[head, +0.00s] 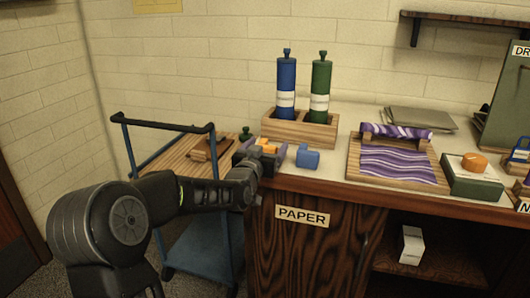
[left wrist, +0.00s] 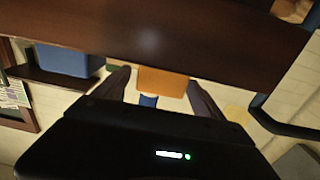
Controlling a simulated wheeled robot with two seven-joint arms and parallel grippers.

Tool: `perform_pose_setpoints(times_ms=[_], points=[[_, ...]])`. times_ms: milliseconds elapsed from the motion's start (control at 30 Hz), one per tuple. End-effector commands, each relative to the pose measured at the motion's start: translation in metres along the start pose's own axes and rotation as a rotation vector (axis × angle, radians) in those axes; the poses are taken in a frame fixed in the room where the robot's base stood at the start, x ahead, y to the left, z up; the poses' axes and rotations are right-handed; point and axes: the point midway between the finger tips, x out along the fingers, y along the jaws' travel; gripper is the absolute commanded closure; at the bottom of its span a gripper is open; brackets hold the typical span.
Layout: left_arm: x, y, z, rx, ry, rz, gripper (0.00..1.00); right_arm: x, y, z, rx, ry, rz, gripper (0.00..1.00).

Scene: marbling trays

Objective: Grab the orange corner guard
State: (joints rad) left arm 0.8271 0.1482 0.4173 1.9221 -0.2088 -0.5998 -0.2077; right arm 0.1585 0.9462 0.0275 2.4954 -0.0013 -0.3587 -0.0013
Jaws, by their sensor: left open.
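The orange corner guard (head: 267,146) is at the left end of the counter, partly hidden by my gripper in the head view. In the left wrist view the orange guard (left wrist: 163,82) shows between the two fingers, with a visible gap on the left side. My left gripper (head: 264,153) is open around it at the counter edge; its fingers also show in the left wrist view (left wrist: 160,80). I cannot tell whether either finger touches the guard. A blue block (head: 307,158) sits just right of the gripper. My right gripper is not in view.
A wooden rack (head: 300,130) with a blue bottle (head: 287,83) and a green bottle (head: 320,83) stands behind. A wooden board with purple marbled paper (head: 398,167) lies to the right, beside a green box (head: 470,181). A blue cart (head: 196,252) stands left of the counter.

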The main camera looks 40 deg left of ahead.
Motion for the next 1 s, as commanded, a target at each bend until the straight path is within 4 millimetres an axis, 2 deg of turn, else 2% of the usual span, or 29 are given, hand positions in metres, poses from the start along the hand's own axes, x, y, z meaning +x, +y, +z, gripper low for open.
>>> perform_pose_setpoints(times_ms=[67, 167, 867, 1000], points=[[-0.0001, 0.0000, 0.0000, 0.000, 0.000, 0.000, 0.20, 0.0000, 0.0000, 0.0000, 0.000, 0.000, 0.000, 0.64], [-0.0001, 0.0001, 0.0000, 0.000, 0.000, 0.000, 0.27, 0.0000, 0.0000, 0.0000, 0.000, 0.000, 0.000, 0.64], [-0.0001, 0.0000, 0.0001, 0.000, 0.000, 0.000, 0.84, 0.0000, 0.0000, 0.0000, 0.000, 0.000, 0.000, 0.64], [-0.0001, 0.0000, -0.0001, 0.000, 0.000, 0.000, 0.85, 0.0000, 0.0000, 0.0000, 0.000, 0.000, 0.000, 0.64]])
